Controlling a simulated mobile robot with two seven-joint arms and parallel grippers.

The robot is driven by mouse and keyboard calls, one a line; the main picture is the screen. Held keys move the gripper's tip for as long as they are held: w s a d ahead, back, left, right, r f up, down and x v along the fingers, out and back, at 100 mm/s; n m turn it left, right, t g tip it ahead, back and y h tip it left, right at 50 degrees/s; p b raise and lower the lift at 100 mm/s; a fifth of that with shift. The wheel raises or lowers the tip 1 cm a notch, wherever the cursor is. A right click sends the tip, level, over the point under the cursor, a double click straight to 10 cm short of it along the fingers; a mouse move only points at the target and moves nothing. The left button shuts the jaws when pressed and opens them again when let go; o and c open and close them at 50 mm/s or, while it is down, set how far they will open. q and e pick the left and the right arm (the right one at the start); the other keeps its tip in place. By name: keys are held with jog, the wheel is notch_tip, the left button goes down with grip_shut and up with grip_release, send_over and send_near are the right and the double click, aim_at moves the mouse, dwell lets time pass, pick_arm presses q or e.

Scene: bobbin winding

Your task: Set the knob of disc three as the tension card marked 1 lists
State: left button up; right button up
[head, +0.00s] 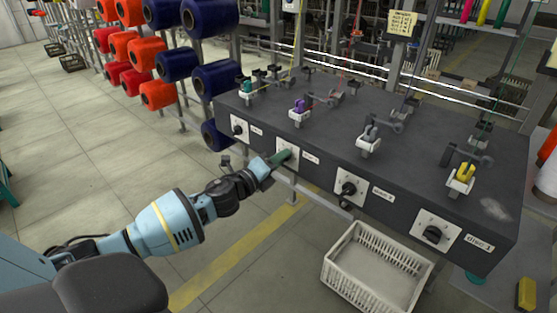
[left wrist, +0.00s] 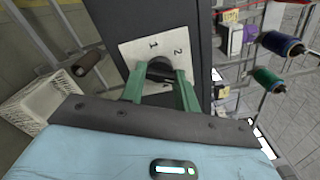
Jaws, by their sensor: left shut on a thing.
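A dark grey machine block (head: 345,115) carries a row of white dial plates with black knobs. The nearest label reads "Disc 1" and the one beside it seems to read "Disc 2". My left gripper (head: 284,156) is at the third dial plate (head: 294,147) from the right, whose label is too small to read. In the left wrist view, its green fingers (left wrist: 160,80) are shut on a black knob (left wrist: 160,68). The plate behind it (left wrist: 135,50) shows 1 and 2; the knob's pointer is hidden. A yellow card (head: 402,23) hangs at the back, its writing unreadable. My right gripper is out of view.
The Disc 2 knob (head: 349,188) and Disc 1 knob (head: 435,234) stick out on the right. A white basket (head: 345,285) stands on the floor below. Orange and blue spools (head: 160,93) stand left of the block.

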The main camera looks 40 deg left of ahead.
pick_arm(q)
jog(key=shift+n+p, duration=2.9)
jog(key=shift+n, duration=2.7)
jog(key=o, duration=1)
